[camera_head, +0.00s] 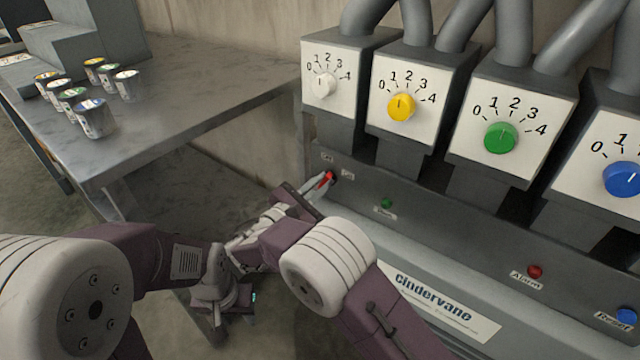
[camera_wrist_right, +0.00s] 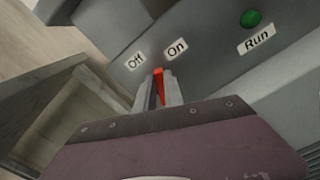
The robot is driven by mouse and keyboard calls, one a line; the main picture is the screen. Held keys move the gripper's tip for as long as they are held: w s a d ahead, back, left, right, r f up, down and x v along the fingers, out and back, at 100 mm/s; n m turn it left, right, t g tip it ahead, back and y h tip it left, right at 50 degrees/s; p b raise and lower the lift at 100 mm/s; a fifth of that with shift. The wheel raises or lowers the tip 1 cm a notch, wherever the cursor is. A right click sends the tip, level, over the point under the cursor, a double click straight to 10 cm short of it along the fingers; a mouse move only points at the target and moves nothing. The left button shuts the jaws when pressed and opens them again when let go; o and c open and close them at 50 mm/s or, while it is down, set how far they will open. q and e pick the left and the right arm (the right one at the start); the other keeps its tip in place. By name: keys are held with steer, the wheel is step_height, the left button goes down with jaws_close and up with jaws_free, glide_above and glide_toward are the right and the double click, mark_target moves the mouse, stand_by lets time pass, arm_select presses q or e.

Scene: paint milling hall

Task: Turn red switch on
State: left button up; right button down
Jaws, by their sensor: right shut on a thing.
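The red switch (camera_head: 328,178) is a small lever at the left end of the machine's grey front panel. In the right wrist view the red lever (camera_wrist_right: 158,82) stands between the fingers of my right gripper (camera_wrist_right: 160,92), below the "Off" and "On" labels. My right gripper (camera_head: 318,186) is shut on it. The fingers hide part of the lever, so I cannot tell which label it points to. My left gripper (camera_head: 222,305) hangs low at the left, away from the panel; its fingers are too unclear to judge.
White, yellow, green and blue dials (camera_head: 501,138) are above. A grey table (camera_head: 185,95) with several paint cans stands at the left.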

steer(key=m, duration=0.1)
steer(key=m+b, duration=0.1)
steer(key=m, duration=0.1)
steer(key=shift+s+d+f+m+b, duration=0.1)
steer(key=shift+d+f+m+b, duration=0.1)
steer(key=shift+f+m+b, duration=0.1)
steer(key=shift+d+m+b, duration=0.1)
steer(key=shift+m+b, duration=0.85)
steer(key=shift+m, duration=0.55)
steer(key=c, duration=1.4)
jaws_free()
steer(key=shift+c, duration=0.2)
